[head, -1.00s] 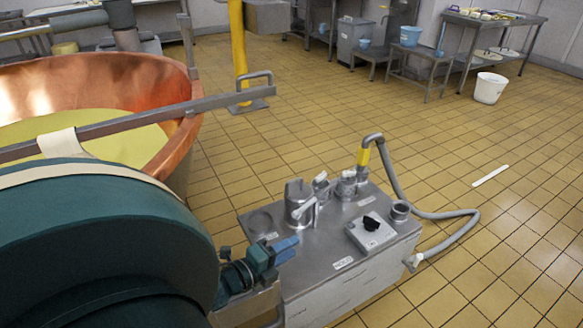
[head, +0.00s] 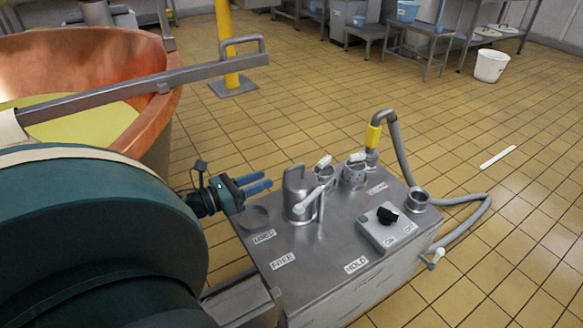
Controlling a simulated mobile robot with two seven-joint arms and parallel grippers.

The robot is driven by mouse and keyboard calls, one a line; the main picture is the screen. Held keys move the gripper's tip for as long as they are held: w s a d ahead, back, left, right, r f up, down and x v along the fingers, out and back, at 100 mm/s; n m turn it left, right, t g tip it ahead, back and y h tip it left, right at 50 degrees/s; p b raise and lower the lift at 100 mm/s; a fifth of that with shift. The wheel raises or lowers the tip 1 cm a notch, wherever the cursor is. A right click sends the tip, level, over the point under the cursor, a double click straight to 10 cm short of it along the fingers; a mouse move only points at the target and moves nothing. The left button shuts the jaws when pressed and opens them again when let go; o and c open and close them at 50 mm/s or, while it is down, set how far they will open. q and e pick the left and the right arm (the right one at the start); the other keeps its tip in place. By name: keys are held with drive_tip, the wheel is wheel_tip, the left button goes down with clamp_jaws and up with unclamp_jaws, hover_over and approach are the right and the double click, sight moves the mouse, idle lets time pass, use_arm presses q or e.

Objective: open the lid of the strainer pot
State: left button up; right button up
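A steel bench-like box (head: 320,250) stands on the floor, with several metal vessels on its top. My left gripper (head: 262,183), with blue fingers, is left of the tall pot, near a round recess (head: 254,217). Its fingers are apart, with nothing visible between them. My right gripper is not in view.
A hose (head: 396,150) rises behind. A copper vat (head: 155,125) with a metal bar (head: 190,72) stands at left.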

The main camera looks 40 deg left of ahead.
sight(292, 168)
use_arm(q)
drive_tip(key=b+x, duration=0.1)
drive_tip(key=x, duration=0.9)
drive_tip(key=shift+s, duration=0.1)
clamp_jaws()
